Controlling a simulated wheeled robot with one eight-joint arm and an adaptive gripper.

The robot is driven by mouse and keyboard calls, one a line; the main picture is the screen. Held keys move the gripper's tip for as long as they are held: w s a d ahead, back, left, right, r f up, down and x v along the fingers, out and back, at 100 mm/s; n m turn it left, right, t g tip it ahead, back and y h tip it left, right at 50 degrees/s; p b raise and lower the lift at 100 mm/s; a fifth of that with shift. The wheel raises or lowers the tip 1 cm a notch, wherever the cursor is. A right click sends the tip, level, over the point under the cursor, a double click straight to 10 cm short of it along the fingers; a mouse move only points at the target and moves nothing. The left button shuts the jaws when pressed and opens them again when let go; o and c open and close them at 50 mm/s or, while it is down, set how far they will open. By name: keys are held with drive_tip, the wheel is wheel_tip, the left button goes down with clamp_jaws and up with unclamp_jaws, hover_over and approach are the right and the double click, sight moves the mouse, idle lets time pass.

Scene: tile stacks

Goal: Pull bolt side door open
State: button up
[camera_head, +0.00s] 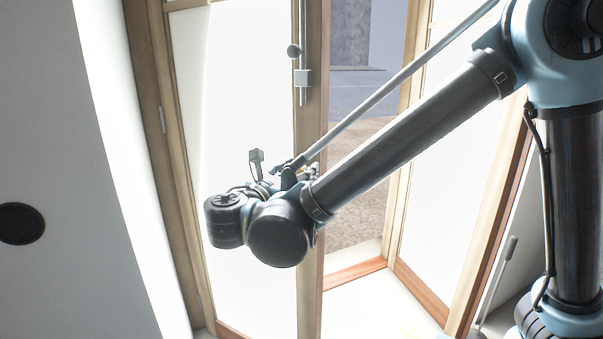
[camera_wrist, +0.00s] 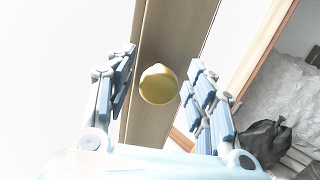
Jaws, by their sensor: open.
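The bolt side door (camera_head: 235,120) is a pale panel in a wooden frame, left of centre in the head view. Its metal bolt (camera_head: 302,75) runs up the wooden stile, with a small round knob beside it. In the wrist view, a round brass-coloured knob (camera_wrist: 158,83) stands on the wooden stile (camera_wrist: 165,35). My gripper (camera_wrist: 161,72) is open, with its blue-grey fingers on either side of this knob. I cannot tell whether they touch it. In the head view my wrist mostly hides the gripper and this knob.
A second wooden-framed door leaf (camera_head: 455,150) stands angled at the right, with an open gap between the leaves showing ground outside (camera_head: 350,215). A white wall (camera_head: 60,120) is at the left. In the wrist view, a dark bag-like object (camera_wrist: 262,138) lies lower right.

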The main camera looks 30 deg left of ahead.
drive_tip(key=s, duration=1.1)
drive_tip(key=shift+s+d, duration=0.3)
drive_tip(key=shift+s, duration=0.05)
drive_tip(key=shift+c, duration=0.6)
